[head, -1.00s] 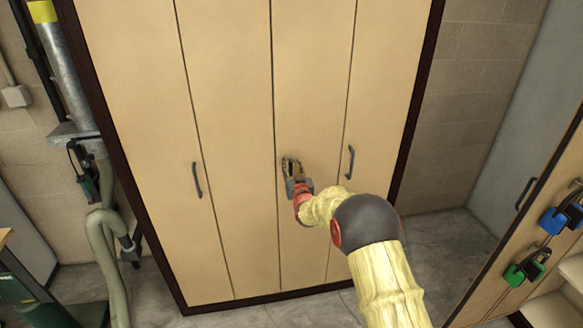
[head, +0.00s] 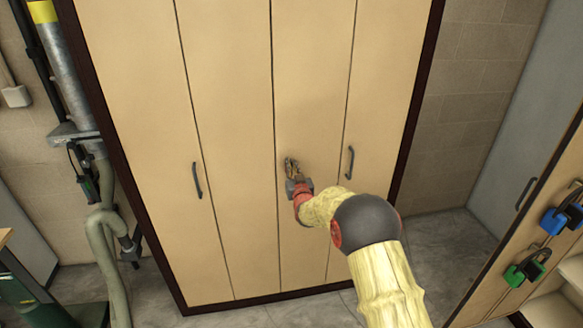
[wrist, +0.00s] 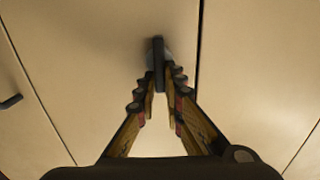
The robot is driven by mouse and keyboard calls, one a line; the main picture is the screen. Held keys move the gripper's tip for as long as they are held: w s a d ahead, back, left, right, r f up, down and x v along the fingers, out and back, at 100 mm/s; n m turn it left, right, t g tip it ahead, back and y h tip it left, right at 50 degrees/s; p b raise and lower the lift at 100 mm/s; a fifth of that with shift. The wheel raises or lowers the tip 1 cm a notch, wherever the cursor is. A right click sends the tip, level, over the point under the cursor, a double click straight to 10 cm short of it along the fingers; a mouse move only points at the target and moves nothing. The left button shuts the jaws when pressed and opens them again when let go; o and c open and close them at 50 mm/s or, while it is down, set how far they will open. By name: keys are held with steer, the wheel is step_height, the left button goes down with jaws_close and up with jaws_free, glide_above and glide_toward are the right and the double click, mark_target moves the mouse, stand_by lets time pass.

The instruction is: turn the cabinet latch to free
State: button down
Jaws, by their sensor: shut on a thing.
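The cabinet latch (wrist: 158,58) is a dark bar on a round grey base on the tan door, seen in the wrist view. The bar stands nearly upright in that picture, roughly in line with the door seam to its right. My gripper (wrist: 159,82) has a finger on each side of the bar and is shut on it. In the head view my gripper (head: 291,164) is at the third door panel of the tan cabinet (head: 235,110), and the latch there is hidden or too small to make out.
Dark pull handles sit on the cabinet to the left (head: 197,180) and right (head: 350,161) of my gripper. A grey pipe and hose (head: 110,230) stand at the left. A side panel at the right carries blue (head: 553,221) and green (head: 515,273) padlocks.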

steer(key=shift+m, duration=0.3)
steer(key=shift+w+d+f+m+b, duration=0.1)
steer(key=shift+d+f+m+b, duration=0.25)
steer(key=shift+m+b, duration=1.9)
steer(key=shift+w+d+f+m+b, duration=0.1)
steer(key=shift+d+f+m+b, duration=0.6)
steer(key=shift+m, duration=2.8)
steer(key=shift+w+a+m+b, duration=0.1)
steer(key=shift+m+b, duration=1.85)
steer(key=shift+m, duration=0.9)
steer(key=c, duration=2)
jaws_free()
steer(key=shift+o, duration=0.5)
steer(key=shift+s, duration=0.1)
